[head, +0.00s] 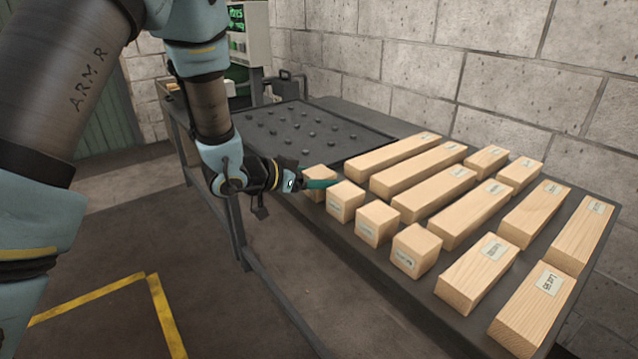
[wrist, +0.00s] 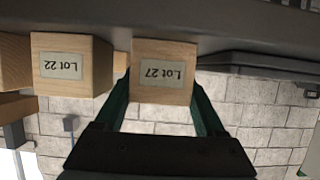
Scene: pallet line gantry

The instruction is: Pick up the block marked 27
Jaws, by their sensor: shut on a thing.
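The wooden block marked Lot 27 (wrist: 165,88) sits between the two fingers of my gripper (wrist: 162,105) in the wrist view, which shows the scene upside down. My gripper is shut on it, one finger at each side. In the head view my gripper (head: 318,184) is at the far end of the row of short blocks, and the block (head: 319,170) shows partly behind a teal finger. It appears upright at table level; I cannot tell whether it is lifted. The label shows only in the wrist view.
A block marked Lot 22 (wrist: 72,66) stands close beside it. Several other short and long labelled blocks (head: 416,251) cover the dark table (head: 400,290) to the right. A studded dark panel (head: 300,125) lies beyond, against a block wall (head: 400,50).

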